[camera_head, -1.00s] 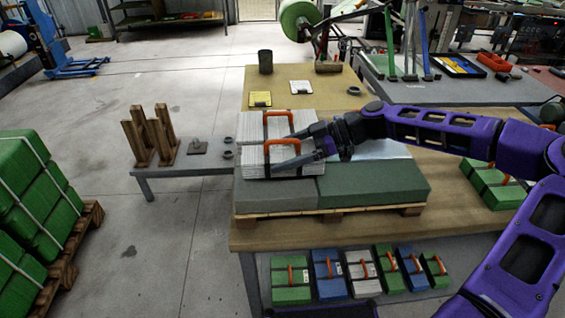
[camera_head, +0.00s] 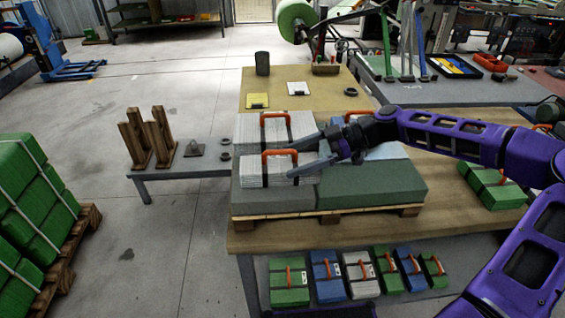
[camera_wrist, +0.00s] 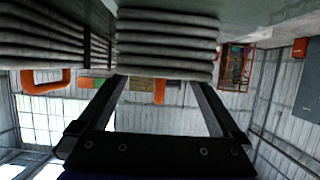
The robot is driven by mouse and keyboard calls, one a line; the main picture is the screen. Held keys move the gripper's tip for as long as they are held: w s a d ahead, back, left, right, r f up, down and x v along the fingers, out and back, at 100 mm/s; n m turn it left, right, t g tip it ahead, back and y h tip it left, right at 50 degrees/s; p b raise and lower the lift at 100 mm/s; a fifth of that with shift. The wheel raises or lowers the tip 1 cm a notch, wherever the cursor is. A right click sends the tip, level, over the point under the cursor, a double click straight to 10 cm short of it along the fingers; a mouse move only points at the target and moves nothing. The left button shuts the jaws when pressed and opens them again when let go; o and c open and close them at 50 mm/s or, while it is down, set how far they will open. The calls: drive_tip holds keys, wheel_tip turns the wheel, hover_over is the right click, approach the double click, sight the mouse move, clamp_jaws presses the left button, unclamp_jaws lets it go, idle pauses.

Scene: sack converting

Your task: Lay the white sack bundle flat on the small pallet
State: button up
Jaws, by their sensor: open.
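The front white sack bundle (camera_head: 279,174) lies flat on the left part of the stack on the small pallet (camera_head: 270,215), its orange handle standing up. A second white bundle (camera_head: 302,122) with an orange handle lies right behind it. Under them is a grey layer (camera_head: 272,202), with a green block (camera_head: 372,186) to its right. My gripper (camera_head: 306,156) is open and empty, just right of the front bundle. In the wrist view, layered pale sacks (camera_wrist: 167,40) show beyond the open fingers (camera_wrist: 158,92); another bundle (camera_wrist: 45,45) is at left.
The pallet stands on a brown table (camera_head: 330,237). Several handled bundles, among them a green one (camera_head: 290,280), lie on the shelf below. Wooden uprights (camera_head: 146,138) stand on a low grey bench at left.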

drive_tip(key=v, duration=0.7)
drive_tip(key=shift+d+r, duration=0.15)
drive_tip(key=shift+d, duration=0.2)
